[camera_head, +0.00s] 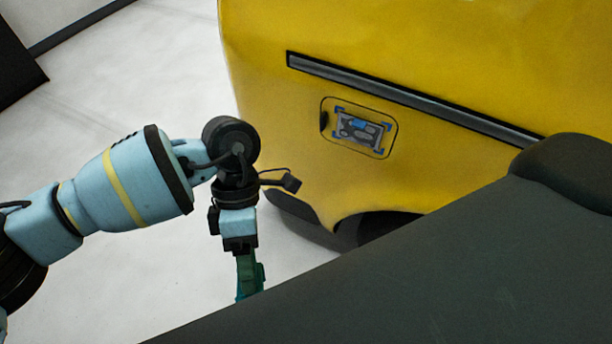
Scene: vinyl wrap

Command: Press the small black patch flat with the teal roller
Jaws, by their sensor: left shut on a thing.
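A teal tool (250,276), which looks like the roller, is in my left gripper (240,250). The gripper is shut on it and points down. The tool's lower end is hidden by a dark shape in front. A small black patch (323,121) shows at the left edge of the outlined panel on the yellow car body. The gripper is below and left of this patch in the view, and the tool is apart from it. Whether the patch lies flat is too small to tell. My right gripper is not in view.
The yellow car body (430,50) fills the upper right. A grey sticker with blue corners (360,129) sits inside the outlined panel. A dark trim strip (410,97) runs above it, and a wheel (310,222) is below. The pale floor (150,90) at left looks clear.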

